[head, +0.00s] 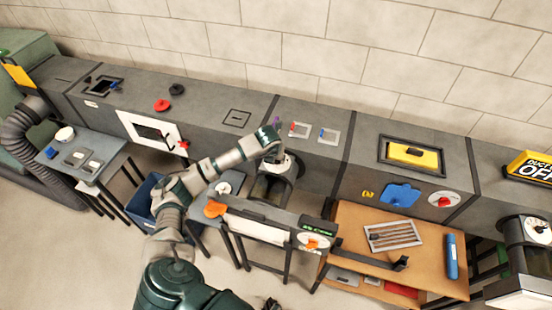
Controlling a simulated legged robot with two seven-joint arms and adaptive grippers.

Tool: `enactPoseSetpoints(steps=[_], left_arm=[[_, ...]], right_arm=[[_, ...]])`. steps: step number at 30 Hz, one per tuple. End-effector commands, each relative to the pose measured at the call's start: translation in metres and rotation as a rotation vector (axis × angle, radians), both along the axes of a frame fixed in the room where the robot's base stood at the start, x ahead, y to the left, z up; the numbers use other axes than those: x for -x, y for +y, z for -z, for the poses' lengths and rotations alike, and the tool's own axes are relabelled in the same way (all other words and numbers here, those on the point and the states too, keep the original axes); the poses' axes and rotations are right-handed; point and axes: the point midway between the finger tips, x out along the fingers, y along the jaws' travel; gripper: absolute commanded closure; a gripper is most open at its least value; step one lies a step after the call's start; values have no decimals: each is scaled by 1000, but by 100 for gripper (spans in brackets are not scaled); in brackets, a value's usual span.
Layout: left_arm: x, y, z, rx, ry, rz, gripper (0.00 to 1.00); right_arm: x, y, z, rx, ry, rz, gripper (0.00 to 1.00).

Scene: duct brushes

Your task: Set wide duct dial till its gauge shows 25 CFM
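An orange dial (312,244) sits on a pale round plate on the front of a low grey duct unit. Just above it is a small green-lettered gauge (318,228), whose number is too small to read surely. A red dial (444,201) on a white round face is on the main duct farther right. I cannot tell from labels which is the wide duct dial. My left gripper (281,158) is at a dark round duct piece behind the low unit, apart from both dials; its fingers are unclear. My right gripper is not clearly in view.
A brown table (350,222) at right holds a grey grille (394,235) and a blue cylinder (452,256). A grey side table (62,172) stands at left. The long grey duct (215,95) runs along the wall. Bare floor shows at lower left.

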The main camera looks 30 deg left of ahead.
Motion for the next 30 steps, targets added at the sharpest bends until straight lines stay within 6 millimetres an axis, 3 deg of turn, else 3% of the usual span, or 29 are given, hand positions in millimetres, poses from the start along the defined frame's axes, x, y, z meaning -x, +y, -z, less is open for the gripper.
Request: enactPoseSetpoints(steps=[8, 21, 30], left_arm=[[4, -2, -5, 1, 4, 2, 62], [36, -8, -87, 0, 0, 2, 62], [44, -10, -108, 1, 3, 0, 62]], right_arm=[[1, 1, 0, -2, -1, -1, 100], [1, 1, 0, -2, -1, -1, 100], [0, 2, 0, -2, -1, 0, 100]])
